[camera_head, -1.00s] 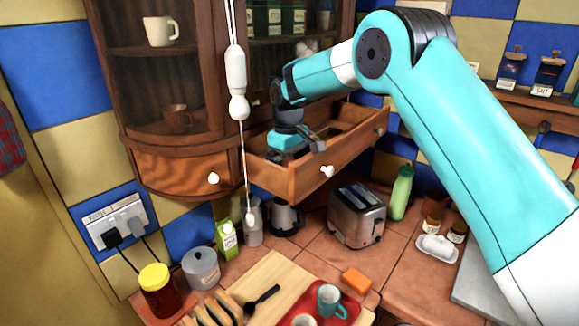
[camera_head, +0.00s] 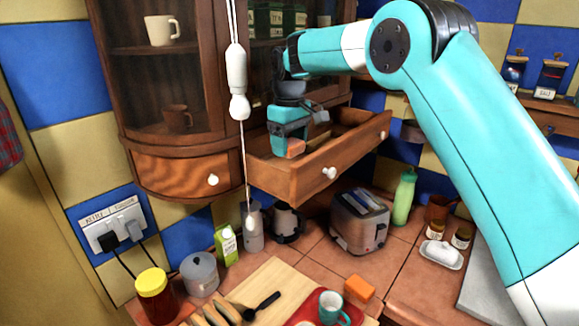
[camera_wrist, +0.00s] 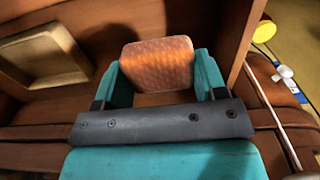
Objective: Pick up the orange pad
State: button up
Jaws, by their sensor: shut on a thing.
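The orange pad (camera_wrist: 158,66) is a small textured block with rounded corners. It sits between the two teal fingers of my gripper (camera_wrist: 160,75) in the wrist view, and the fingers are shut on its sides. In the head view the pad (camera_head: 295,148) shows as a small orange patch at the fingertips. My gripper (camera_head: 291,150) is at the open wooden drawer (camera_head: 310,183), inside its walls or just above them. I cannot tell whether the pad touches the drawer floor.
A beige square frame-like object (camera_wrist: 45,58) lies in the drawer beside the pad. The drawer's walls stand close around my gripper. A white pull cord (camera_head: 237,80) hangs in front of the cabinet. A toaster (camera_head: 360,220) and an orange block (camera_head: 359,288) are on the counter below.

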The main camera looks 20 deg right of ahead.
aim_at(290, 141)
notch_tip(290, 141, up, 14)
jog(key=shift+f+p, duration=0.15)
jog(key=shift+p, duration=0.15)
jog(key=o, duration=0.3)
jog(key=shift+c, duration=1.2)
